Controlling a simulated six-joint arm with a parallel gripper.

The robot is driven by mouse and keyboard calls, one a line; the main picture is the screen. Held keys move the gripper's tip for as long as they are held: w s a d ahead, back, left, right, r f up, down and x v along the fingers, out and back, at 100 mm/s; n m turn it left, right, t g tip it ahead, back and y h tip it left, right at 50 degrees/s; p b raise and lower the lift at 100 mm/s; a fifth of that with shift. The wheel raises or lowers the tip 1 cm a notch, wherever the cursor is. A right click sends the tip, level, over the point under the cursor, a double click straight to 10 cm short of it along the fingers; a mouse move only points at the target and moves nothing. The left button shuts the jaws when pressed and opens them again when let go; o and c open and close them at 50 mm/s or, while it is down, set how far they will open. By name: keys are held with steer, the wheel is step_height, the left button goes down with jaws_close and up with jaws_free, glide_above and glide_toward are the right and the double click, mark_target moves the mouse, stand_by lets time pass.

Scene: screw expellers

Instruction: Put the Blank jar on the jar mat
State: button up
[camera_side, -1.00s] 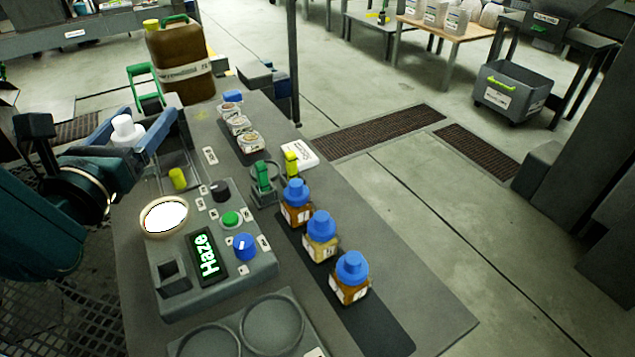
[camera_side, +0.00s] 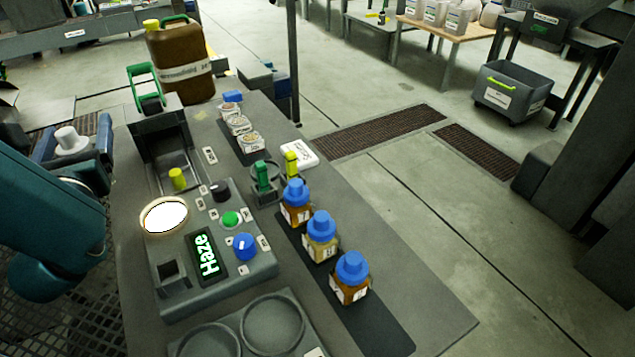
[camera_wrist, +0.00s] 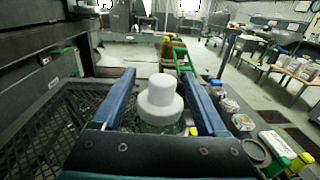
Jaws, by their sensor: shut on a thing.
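A jar with a white stepped cap (camera_side: 70,141) is held between the blue fingers of my gripper (camera_side: 74,128), left of the bench. In the wrist view its white cap (camera_wrist: 160,100) stands upright between the fingers, above a clear body. I cannot see a name on it, so I cannot confirm it is the Blank jar. A dark mat (camera_side: 378,328) on the bench's right side carries blue-capped bottles (camera_side: 321,237). A second dark strip (camera_side: 252,157) farther back carries small round pots (camera_side: 239,125). I cannot tell which strip is the jar mat.
A control panel (camera_side: 268,268) with a lit "Haze" display (camera_side: 209,255) and knobs stands mid-bench. Behind it are a dark hopper-like unit (camera_side: 155,128) and a brown canister (camera_side: 180,65). Green and yellow pieces (camera_side: 263,177) stand near the bottles. The bench's front right (camera_side: 432,312) is clear.

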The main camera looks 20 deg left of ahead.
step_height(320, 180, down, 4)
steer(key=a+f+m+t+h, duration=0.1)
steer(key=a+m+h, duration=0.1)
glide_above(124, 227)
steer(key=shift+n, duration=0.4)
steer(key=shift+f, duration=4.25)
steer(key=shift+f, duration=0.2)
steer(key=o, duration=1.5)
